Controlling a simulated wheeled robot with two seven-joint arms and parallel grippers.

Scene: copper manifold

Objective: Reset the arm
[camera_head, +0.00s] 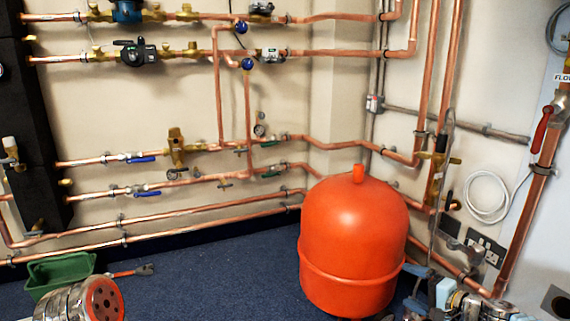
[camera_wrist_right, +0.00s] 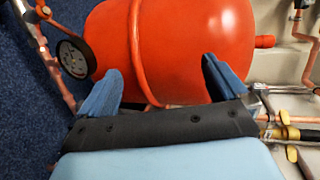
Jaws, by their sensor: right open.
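My right gripper (camera_head: 412,287) is at the lower right of the head view, close to the right side of the big red tank (camera_head: 352,235). In the right wrist view its two blue fingers (camera_wrist_right: 163,85) are spread wide apart, with nothing held between them. The red tank (camera_wrist_right: 195,45) fills the upper middle of that view, beyond the fingertips. I cannot tell whether a fingertip touches it. My left gripper does not show in the head view.
Copper pipes (camera_head: 170,237) with valves run along the walls. A copper pipe with a red lever (camera_head: 541,129) stands at the right, near a wall socket (camera_head: 486,249). A green tray (camera_head: 60,273) sits on the blue floor (camera_head: 215,285), which is clear in the middle.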

